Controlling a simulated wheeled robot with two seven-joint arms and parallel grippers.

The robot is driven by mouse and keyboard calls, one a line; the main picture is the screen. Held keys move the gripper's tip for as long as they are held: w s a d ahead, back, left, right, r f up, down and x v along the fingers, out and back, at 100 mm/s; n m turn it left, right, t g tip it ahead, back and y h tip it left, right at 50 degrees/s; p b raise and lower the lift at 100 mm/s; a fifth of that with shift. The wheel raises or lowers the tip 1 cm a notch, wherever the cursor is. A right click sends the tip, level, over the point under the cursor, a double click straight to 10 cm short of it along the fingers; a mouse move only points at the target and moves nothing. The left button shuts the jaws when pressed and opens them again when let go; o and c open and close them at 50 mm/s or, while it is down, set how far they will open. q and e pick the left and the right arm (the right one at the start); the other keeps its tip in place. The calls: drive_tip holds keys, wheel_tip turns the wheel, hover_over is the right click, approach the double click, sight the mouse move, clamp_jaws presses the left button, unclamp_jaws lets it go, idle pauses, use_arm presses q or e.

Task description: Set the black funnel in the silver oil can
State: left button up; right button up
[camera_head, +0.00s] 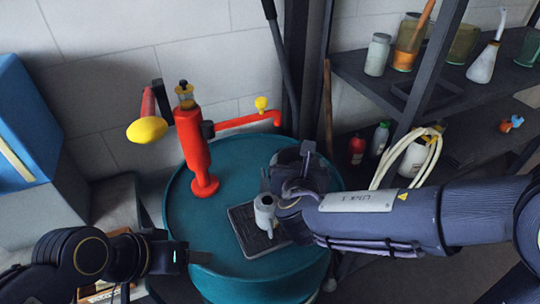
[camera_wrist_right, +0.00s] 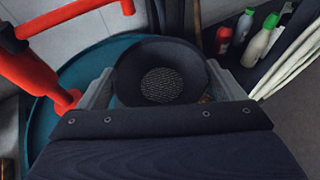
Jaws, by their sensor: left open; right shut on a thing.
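The silver oil can (camera_head: 265,212) stands upright on a dark ribbed mat (camera_head: 246,232) on the teal drum. My right gripper (camera_head: 302,168) is above the drum, behind and to the right of the can in the head view. It is shut on the black funnel. In the right wrist view the funnel (camera_wrist_right: 162,58) sits between the two grey fingers, its wide mouth and mesh strainer facing the camera. Its spout is hidden, and the can is not visible there. My left gripper (camera_head: 186,257) is open and empty at the drum's front left edge.
A red hand pump (camera_head: 195,150) with a long side pipe stands on the back left of the teal drum (camera_head: 205,222). A dark shelf (camera_head: 440,105) with jars and bottles is at the right. The drum's left front top is clear.

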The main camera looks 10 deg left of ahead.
drive_tip(key=s+a+r+n+y, duration=0.1)
drive_tip(key=s+a+r+y, duration=0.15)
drive_tip(key=a, duration=0.35)
drive_tip(key=shift+g+h, duration=0.3)
drive_tip(key=shift+h, duration=0.05)
drive_tip(key=shift+s+a+f+b, duration=0.1)
drive_tip(key=shift+s+f+b, duration=0.1)
drive_tip(key=shift+f+b, duration=0.75)
drive_tip(key=shift+s+a+f+b, duration=0.1)
drive_tip(key=shift+s+f+b, duration=0.05)
drive_tip(key=shift+f+b, duration=0.8)
drive_tip(key=shift+s+a+f+b, duration=0.1)
drive_tip(key=shift+s+f+b, duration=0.1)
drive_tip(key=shift+f+b, duration=0.75)
drive_tip(key=shift+d+f, duration=0.1)
drive_tip(key=shift+f, duration=0.1)
drive_tip(key=shift+f+b, duration=1.35)
drive_tip(key=shift+b, duration=0.25)
drive_tip(key=shift+s, duration=0.1)
drive_tip(key=o, duration=0.7)
drive_tip(key=shift+o, duration=0.2)
